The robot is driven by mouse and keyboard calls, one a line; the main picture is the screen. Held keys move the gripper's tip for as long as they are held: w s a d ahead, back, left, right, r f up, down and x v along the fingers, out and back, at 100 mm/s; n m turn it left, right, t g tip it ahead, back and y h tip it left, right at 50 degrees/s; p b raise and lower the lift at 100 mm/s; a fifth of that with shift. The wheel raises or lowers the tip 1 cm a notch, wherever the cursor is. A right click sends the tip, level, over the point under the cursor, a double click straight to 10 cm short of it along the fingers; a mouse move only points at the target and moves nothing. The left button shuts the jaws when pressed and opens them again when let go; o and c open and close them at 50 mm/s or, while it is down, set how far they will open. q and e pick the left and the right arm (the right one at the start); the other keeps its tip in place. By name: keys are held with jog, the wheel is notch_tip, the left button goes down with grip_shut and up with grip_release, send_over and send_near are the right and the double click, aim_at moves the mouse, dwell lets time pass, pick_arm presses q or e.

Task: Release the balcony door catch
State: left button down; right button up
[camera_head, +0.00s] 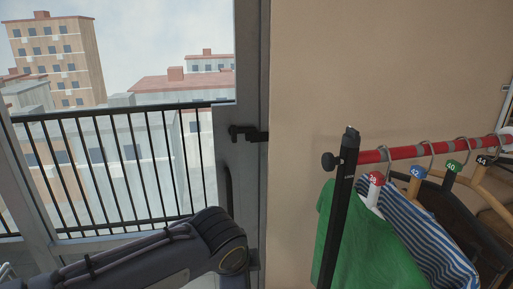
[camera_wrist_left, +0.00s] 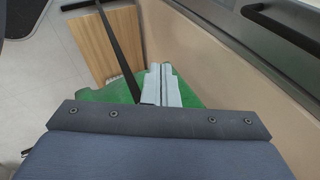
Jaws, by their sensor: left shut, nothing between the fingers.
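The balcony door (camera_head: 222,150) has a grey frame and glass, with a railing and buildings seen beyond it. Its black catch (camera_head: 248,133) sits across the frame's edge beside the beige wall. A dark upright handle (camera_head: 229,185) is below the catch, its lower part hidden by my left arm. My left arm crosses the bottom of the head view; its gripper does not show there. In the left wrist view my left gripper (camera_wrist_left: 161,85) has its pale fingers together and empty, in front of green cloth. The catch cannot be made out there. My right gripper is not in view.
A clothes rack with a black post (camera_head: 340,200) and red rail (camera_head: 400,152) stands at the right. A green garment (camera_head: 372,250), a striped one (camera_head: 428,240) and others hang on it. A wooden board (camera_wrist_left: 105,42) and pale floor (camera_wrist_left: 40,60) show in the wrist view.

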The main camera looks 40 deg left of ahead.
pick_arm(q)
jog(key=w+a+r+m+t+y, duration=0.1)
jog(key=w+a+r+m+y, duration=0.4)
jog(key=w+m, duration=0.3)
jog(key=m+t+y, duration=0.3)
jog(key=m+y, duration=0.1)
jog(key=m, duration=0.4)
send_near(254, 143)
notch_tip(254, 143, down, 3)
jog(key=s+d, duration=0.2)
jog(key=d, duration=0.1)
jog(key=shift+s+r+b, duration=0.15)
jog(key=shift+s+b, duration=0.05)
jog(key=shift+b, duration=0.25)
jog(key=x, duration=1)
jog(key=shift+s+p, duration=0.1)
jog(key=shift+p, duration=0.3)
notch_tip(254, 143, up, 3)
jog(key=shift+a+r+p, duration=0.1)
jog(key=shift+r+p, duration=0.1)
jog(key=shift+p, duration=0.6)
jog(key=shift+r, duration=0.25)
